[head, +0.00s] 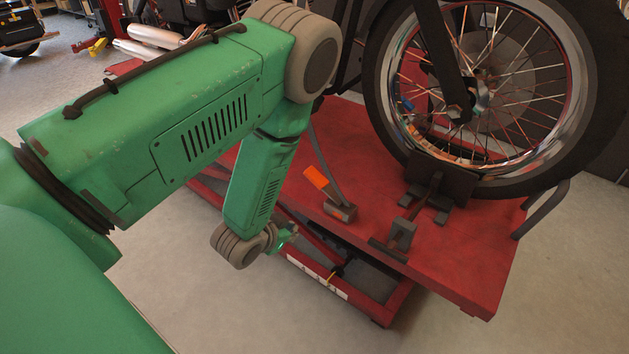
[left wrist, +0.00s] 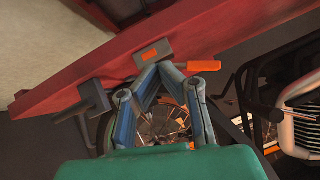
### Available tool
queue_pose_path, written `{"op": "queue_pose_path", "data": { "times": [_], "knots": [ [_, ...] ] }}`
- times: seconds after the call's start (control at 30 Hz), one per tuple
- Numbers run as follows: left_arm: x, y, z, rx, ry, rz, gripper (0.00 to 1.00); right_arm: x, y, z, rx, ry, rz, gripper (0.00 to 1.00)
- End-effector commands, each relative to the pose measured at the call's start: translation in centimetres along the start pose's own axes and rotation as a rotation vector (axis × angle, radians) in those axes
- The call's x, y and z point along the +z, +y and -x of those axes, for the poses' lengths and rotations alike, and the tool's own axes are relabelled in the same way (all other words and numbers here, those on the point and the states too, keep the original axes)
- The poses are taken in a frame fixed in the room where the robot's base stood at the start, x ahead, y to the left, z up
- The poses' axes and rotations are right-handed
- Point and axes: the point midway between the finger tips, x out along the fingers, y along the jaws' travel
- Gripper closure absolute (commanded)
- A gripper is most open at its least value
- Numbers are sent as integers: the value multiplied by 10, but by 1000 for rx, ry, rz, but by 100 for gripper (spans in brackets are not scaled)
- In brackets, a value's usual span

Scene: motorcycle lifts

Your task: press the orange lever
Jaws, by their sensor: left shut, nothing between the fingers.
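The orange lever (head: 316,178) has an orange end on a dark arm that rises from a small base block (head: 341,211) on the red lift platform. In the left wrist view, the orange lever end (left wrist: 204,66) is just right of my fingertips, and the base block (left wrist: 153,54) with its orange patch is just beyond them. My left gripper (head: 291,237) is below and left of the lever in the head view, mostly hidden by its own wrist. In the left wrist view, its fingers (left wrist: 157,69) are shut and empty. Contact cannot be told. My right gripper is out of view.
The red lift platform (head: 455,265) carries a motorcycle whose front wheel (head: 585,95) sits in a dark wheel clamp (head: 440,180). Red lift frame bars (head: 370,308) lie below the platform. Clear grey floor (head: 560,290) lies to the right.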

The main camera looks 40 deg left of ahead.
Motion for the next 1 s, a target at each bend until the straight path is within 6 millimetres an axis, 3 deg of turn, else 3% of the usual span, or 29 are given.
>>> {"op": "queue_pose_path", "data": {
  "times": [0.03,0.13,0.3,0.77,1.0],
  "knots": [
    [-20,-17,-15,-31,103,-30,100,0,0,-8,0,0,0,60],
    [-58,-43,-26,-77,272,-85,100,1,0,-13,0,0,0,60],
    [-92,-64,-30,-114,424,-141,100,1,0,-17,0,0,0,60],
    [-99,-67,-33,-119,444,-148,100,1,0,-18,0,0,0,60],
    [-113,-69,-67,-119,446,-148,100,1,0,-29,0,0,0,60]
  ]
}}
